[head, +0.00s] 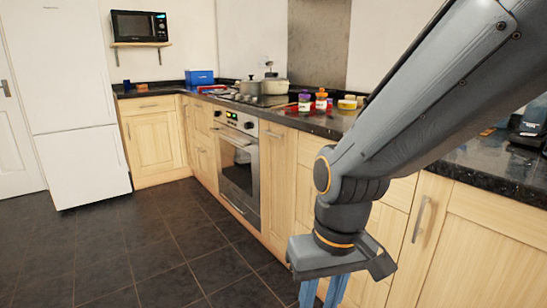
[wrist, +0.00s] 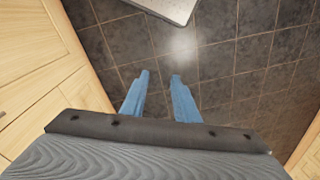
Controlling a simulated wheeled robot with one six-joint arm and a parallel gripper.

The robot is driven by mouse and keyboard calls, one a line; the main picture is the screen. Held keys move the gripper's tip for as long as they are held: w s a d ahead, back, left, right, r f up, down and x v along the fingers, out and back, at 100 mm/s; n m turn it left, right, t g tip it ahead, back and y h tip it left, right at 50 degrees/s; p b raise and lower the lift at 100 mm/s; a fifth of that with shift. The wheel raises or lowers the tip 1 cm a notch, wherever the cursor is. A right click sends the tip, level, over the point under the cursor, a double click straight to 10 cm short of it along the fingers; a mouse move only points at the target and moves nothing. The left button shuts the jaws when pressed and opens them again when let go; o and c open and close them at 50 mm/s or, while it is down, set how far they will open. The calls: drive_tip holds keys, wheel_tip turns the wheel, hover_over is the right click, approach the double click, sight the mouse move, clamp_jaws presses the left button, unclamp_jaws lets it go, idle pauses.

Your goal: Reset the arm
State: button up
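My arm reaches down from the upper right of the head view, in front of the wooden cabinets. My gripper (head: 322,294) points down, with its blue fingers cut off by the bottom edge. In the wrist view my gripper (wrist: 161,78) shows its two blue fingers apart, with dark floor tiles between and beyond them. It is open and holds nothing.
Wooden cabinets (head: 483,250) stand close to the arm, under a dark granite worktop (head: 490,165). An oven (head: 238,170), pots (head: 274,87) and small jars (head: 321,99) are farther back. A white fridge (head: 70,100) stands left. The tiled floor (head: 130,245) is clear.

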drive_tip(key=s+d+r+m+h+p, duration=0.1)
drive_tip(key=s+d+r+m+p, duration=0.1)
drive_tip(key=d+r+p, duration=0.9)
wheel_tip(320, 180, up, 3)
drive_tip(key=m+p, duration=0.1)
drive_tip(key=p, duration=0.5)
drive_tip(key=shift+s+d, duration=0.15)
drive_tip(key=shift+d, duration=0.15)
drive_tip(key=shift+f, duration=0.1)
